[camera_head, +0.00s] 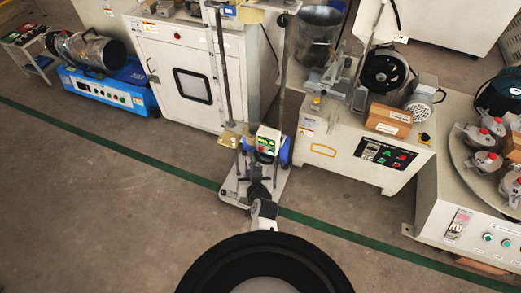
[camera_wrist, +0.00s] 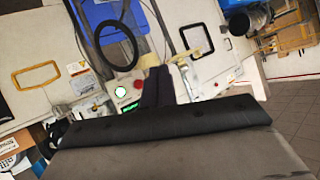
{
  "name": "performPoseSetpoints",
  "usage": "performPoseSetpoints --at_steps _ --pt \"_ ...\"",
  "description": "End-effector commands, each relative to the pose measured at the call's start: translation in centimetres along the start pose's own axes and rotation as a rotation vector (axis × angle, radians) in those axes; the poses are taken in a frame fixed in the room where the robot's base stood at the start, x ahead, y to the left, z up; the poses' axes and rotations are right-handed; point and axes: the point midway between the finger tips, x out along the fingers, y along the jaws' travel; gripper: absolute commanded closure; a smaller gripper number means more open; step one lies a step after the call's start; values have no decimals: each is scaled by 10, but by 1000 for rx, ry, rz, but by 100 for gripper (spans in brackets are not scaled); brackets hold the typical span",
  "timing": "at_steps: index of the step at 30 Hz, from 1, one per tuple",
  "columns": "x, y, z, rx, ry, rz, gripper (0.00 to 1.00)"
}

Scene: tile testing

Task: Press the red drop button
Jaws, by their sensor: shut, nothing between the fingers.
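The control box (camera_head: 267,142) of the drop tester is a small pale box with a green face on the tester's post. Its red drop button is too small to make out surely there. In the wrist view a small red button (camera_wrist: 137,84) shows just left of my fingers, beside a round pale-and-green button (camera_wrist: 121,92). My gripper (camera_wrist: 158,72) is shut and empty, its dark fingers together and pointing at the panel. In the head view my gripper (camera_head: 257,186) is low in front of the box, over the tester's base. Contact with the button cannot be told.
The tester's pale base plate (camera_head: 235,190) stands on the floor by a green line. A white cabinet (camera_head: 178,75) is behind left. A bench machine (camera_head: 350,160) with a cardboard box (camera_head: 388,120) stands to the right. The floor at front left is clear.

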Motion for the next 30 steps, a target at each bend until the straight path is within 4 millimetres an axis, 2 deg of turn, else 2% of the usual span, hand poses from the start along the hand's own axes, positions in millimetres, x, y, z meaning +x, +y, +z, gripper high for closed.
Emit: performPoseSetpoints --at_steps 15,30 --pt "48 35 -34 0 4 0 100" --pt "55 40 -41 0 1 0 100"
